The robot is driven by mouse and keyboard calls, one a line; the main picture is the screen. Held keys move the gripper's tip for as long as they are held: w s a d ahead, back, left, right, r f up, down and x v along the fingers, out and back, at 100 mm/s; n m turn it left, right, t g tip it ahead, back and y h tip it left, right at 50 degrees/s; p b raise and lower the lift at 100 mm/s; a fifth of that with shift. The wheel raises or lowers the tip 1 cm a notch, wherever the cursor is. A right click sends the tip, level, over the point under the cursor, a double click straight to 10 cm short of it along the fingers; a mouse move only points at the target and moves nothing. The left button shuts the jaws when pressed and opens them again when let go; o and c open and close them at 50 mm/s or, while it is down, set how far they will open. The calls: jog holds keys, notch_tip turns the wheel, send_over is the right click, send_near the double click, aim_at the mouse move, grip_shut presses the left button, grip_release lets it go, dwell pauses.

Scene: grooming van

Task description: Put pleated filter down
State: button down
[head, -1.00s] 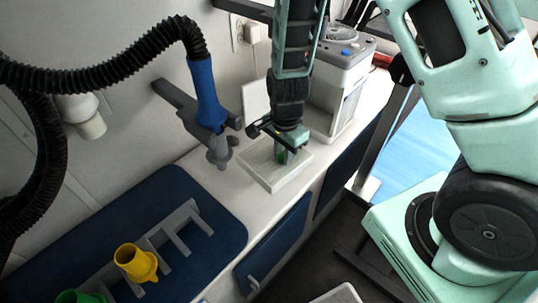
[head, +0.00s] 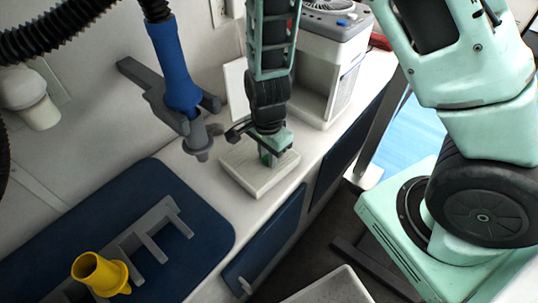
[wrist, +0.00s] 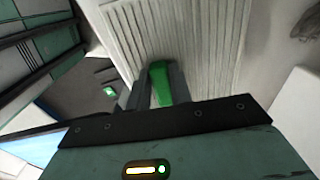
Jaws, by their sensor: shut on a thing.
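The pleated filter (head: 245,178) is a flat, whitish square frame with ridged pleats and a green tab. In the head view it is level, at the counter's front part, right of the hose bracket; I cannot tell if it touches the counter. My gripper (head: 272,156) points down over it, shut on the green tab. In the wrist view the pleats (wrist: 205,45) fill the top middle, and the green tab (wrist: 160,82) sits between the grey fingers. The filter's underside is hidden.
A white fan unit (head: 335,60) with an open front bay stands behind. A white panel (head: 236,90) leans beside it. A blue hose nozzle (head: 175,65) hangs in a grey bracket at left. A blue mat (head: 195,208) bears a grey rack and yellow nozzle (head: 100,272).

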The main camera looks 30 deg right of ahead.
jog(key=shift+w+f, duration=0.25)
jog(key=shift+s+a+r, duration=0.1)
jog(key=shift+r, duration=0.05)
jog(key=shift+f, duration=0.2)
jog(key=c, duration=1.3)
grip_release()
jog(key=shift+o, duration=0.2)
